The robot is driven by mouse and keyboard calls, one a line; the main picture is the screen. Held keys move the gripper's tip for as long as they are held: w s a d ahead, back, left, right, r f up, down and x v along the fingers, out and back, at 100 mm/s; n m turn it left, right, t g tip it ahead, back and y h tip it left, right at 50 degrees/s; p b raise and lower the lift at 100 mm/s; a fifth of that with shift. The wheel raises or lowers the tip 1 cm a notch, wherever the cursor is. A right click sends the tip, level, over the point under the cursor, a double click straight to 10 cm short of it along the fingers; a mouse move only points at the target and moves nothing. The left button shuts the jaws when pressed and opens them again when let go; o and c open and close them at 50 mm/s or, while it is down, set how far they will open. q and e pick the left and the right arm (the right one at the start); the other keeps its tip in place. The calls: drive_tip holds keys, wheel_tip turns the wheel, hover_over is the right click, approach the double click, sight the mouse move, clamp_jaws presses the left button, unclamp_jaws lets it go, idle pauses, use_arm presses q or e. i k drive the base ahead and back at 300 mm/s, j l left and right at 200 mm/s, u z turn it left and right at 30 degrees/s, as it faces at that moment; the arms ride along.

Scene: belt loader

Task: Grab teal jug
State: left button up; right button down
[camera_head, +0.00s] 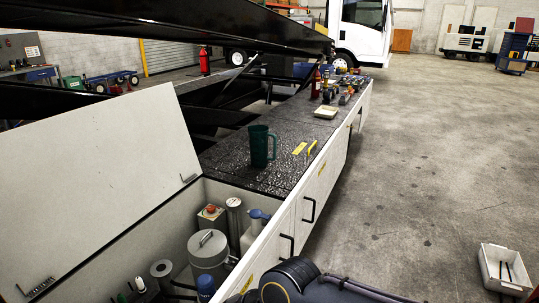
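The teal jug (259,147) stands upright on the dark, speckled deck (225,152) of the belt loader, near the edge of an open compartment. Its handle points to the right. Nothing touches it from above. Neither of my grippers shows in this view. A dark arm link of mine shows at the bottom edge, well below the jug.
The open compartment (217,189) in front holds a grey lidded canister (208,253), a spray bottle (254,229) and cylinders. Its raised white lid (95,185) leans at left. Black loader beams hang overhead. Floor at right is mostly clear.

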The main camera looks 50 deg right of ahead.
sight(258, 136)
drive_tip(key=k+l+z, duration=0.15)
drive_tip(key=z, duration=1.5)
drive_tip(key=k+u, duration=0.1)
drive_tip(key=k, duration=0.6)
drive_tip(key=u, duration=0.45)
drive_tip(key=i+l+u, duration=0.1)
drive_tip(key=u, duration=0.3)
drive_tip(key=l+u, duration=0.1)
drive_tip(key=u, duration=0.35)
drive_tip(key=i+l+u, duration=0.1)
drive_tip(key=u, duration=0.3)
drive_tip(key=i+l, duration=0.1)
drive_tip(key=l, duration=0.45)
drive_tip(key=i+l, duration=0.15)
drive_tip(key=l, duration=0.45)
drive_tip(key=i+l, duration=0.1)
drive_tip(key=l, duration=0.45)
drive_tip(key=i+l, duration=0.1)
drive_tip(key=l, duration=0.45)
drive_tip(key=i+l, duration=0.1)
drive_tip(key=l, duration=0.5)
drive_tip(key=i+l, duration=0.15)
drive_tip(key=l, duration=0.4)
